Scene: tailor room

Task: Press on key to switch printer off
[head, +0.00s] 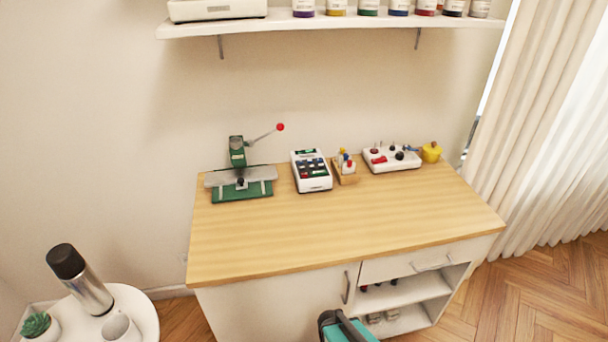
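A small white device with dark and red keys (311,171) stands on the wooden worktop, near the wall. It is the thing here that looks most like the printer. It has a green strip at its top and another near its lower right. Its key labels are too small to read, and I cannot tell whether it is on or off.
A green press with a red-knobbed lever (238,180) stands left of the device; a small bottle rack (345,177), white tray (392,164) and yellow pot (431,153) stand right. The worktop's front (330,235) is clear. A teal-and-black object (345,330) shows at the bottom edge.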

